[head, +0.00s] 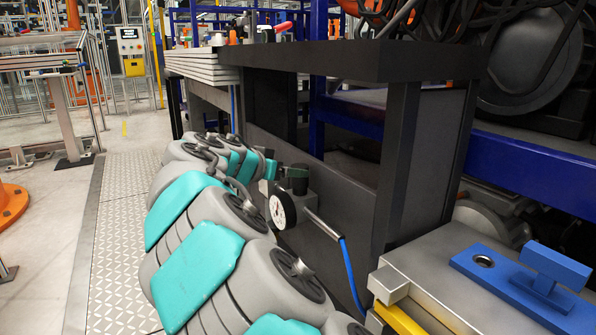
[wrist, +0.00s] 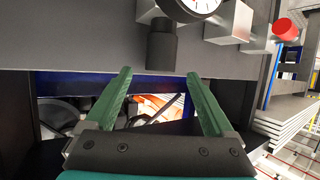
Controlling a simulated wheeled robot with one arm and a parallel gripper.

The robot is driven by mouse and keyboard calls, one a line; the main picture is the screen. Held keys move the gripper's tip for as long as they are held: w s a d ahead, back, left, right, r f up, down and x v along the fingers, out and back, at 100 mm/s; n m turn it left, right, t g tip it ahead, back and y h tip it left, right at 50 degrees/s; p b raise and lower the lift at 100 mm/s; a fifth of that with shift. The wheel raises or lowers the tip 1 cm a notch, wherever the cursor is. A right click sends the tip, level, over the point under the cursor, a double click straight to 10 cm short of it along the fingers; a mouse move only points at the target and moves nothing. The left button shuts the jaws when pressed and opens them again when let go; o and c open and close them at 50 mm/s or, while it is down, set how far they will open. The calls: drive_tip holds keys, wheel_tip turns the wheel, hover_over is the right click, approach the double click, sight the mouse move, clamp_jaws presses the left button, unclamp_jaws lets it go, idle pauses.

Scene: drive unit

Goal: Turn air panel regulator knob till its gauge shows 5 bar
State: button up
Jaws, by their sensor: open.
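The air panel regulator's round white gauge (head: 283,209) faces me in the head view, but its needle is too small to read. The dark regulator knob (head: 297,172) stands just above it. The wrist view is upside down: the black knob (wrist: 162,48) points downward there, and the gauge (wrist: 200,5) is cut off by the top edge. My gripper (wrist: 158,73) is open, with its two green fingers apart and nothing between them. The knob lies ahead of the fingertips, roughly in line with the gap. In the head view, my gripper (head: 269,166) is small and partly hidden near the knob.
A blue hose (head: 350,272) runs down from the panel fitting. A red cap (wrist: 286,28) sits along the fittings in the wrist view. The dark bench (head: 350,62) overhangs the panel. A metal block with a blue fixture (head: 525,285) stands at right.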

drive_tip(key=shift+x, duration=2.25)
drive_tip(key=c, duration=1.3)
drive_tip(key=shift+f, duration=0.15)
drive_tip(key=shift+c, duration=0.3)
